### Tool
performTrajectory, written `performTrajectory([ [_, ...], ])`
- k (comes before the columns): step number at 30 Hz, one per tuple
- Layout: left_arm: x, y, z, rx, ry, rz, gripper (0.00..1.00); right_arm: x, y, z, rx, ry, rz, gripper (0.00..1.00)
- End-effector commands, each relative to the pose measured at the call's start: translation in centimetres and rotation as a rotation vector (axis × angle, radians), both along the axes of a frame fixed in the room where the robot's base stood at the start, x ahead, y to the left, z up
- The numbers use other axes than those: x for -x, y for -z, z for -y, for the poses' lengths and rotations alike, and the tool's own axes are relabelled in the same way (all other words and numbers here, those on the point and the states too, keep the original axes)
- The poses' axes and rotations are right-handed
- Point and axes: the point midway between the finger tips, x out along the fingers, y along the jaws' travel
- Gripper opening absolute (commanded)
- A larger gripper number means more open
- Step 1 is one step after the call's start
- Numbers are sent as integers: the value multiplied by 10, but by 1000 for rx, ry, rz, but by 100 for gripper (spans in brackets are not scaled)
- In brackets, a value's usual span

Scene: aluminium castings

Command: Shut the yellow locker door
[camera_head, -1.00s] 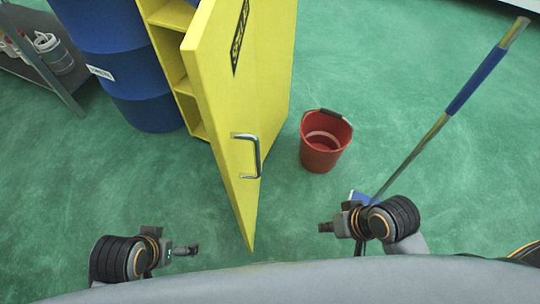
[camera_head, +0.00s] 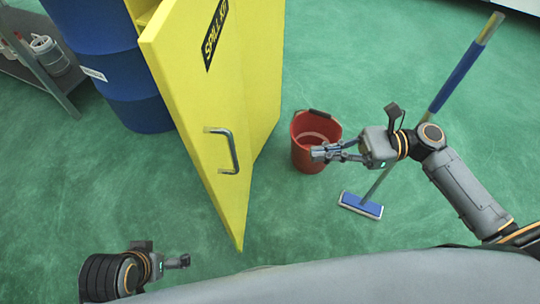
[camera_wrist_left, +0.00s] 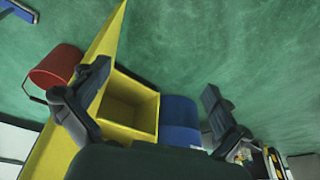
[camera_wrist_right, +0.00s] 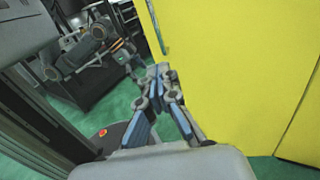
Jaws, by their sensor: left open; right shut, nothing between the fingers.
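The yellow locker door (camera_head: 205,120), marked "SPILL KIT", stands open in the head view, its free edge towards me. It has a metal handle (camera_head: 228,150) on its outer face. It hides nearly all of the locker interior (camera_head: 145,12); the left wrist view shows an open yellow compartment (camera_wrist_left: 130,103). My right gripper (camera_head: 318,153) is shut and empty, right of the door and apart from it, in front of the red bucket. In the right wrist view its fingers (camera_wrist_right: 160,78) point along the yellow face (camera_wrist_right: 240,70). My left gripper (camera_head: 186,261) is open, low and left of the door's bottom corner.
A red bucket (camera_head: 303,155) stands on the green floor right of the door. A mop with a blue head (camera_head: 361,205) stands beyond my right arm. A blue drum (camera_head: 130,95) and a grey shelf (camera_head: 45,75) stand left of the locker. Floor left of the door is clear.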

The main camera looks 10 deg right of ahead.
Motion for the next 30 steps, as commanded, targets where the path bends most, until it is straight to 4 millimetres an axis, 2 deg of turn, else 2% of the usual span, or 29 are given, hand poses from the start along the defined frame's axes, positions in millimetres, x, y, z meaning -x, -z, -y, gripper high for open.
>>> performTrajectory([
  [5, 0, 4, 0, 0, 0, 0, 100, -1, 0, -22, -5, -3, 1, 0],
  [9, -4, 7, 1, 3, 1, 18, 100, -3, 0, -52, -6, -4, 4, 0],
  [12, -23, 3, 6, 20, 9, 101, 100, -5, 0, -74, -6, -4, 3, 0],
  [18, -46, -4, 14, 42, 18, 210, 100, -8, 1, -112, -5, -3, 4, 0],
  [24, -61, -11, 18, 59, 24, 287, 100, -10, 1, -133, -3, -2, 1, 0],
  [30, -64, -13, 20, 63, 25, 305, 100, -10, 1, -138, 0, -2, 1, 0],
])
